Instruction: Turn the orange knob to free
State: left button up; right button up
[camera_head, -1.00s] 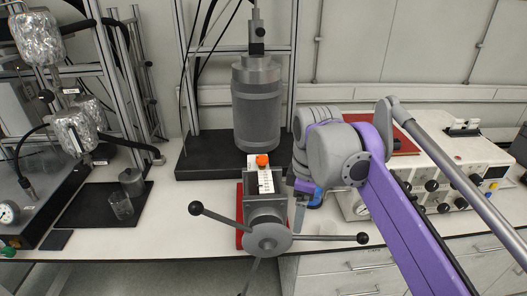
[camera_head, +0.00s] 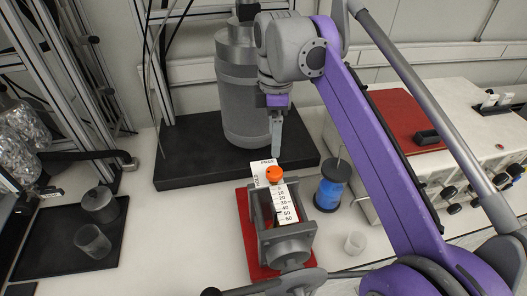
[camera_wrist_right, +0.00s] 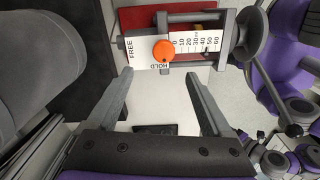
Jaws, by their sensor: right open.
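The orange knob (camera_head: 274,174) sits on a white label plate (camera_head: 259,168) at the back end of the grey vise-like device (camera_head: 284,242). In the right wrist view the orange knob (camera_wrist_right: 163,50) lies between the words FREE and HOLD, beside a number scale. My right gripper (camera_head: 275,150) points down just behind and above the knob. In the right wrist view its two fingers (camera_wrist_right: 160,85) are spread apart with nothing between them, and the knob shows beyond their tips, apart from them. My left gripper is not in view.
A grey cylinder vessel (camera_head: 243,100) stands on a black base (camera_head: 180,170) behind. A blue container (camera_head: 329,187) and a small clear beaker (camera_head: 355,243) stand right of the device. A black tray (camera_head: 50,243) with containers lies left. A white instrument box (camera_head: 470,150) stands right.

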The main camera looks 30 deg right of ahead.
aim_at(274, 171)
jog(key=f, duration=0.7)
jog(key=f+b, duration=0.1)
jog(key=f, duration=0.2)
jog(key=shift+s+f, duration=0.25)
jog(key=shift+s, duration=0.15)
grip_shut()
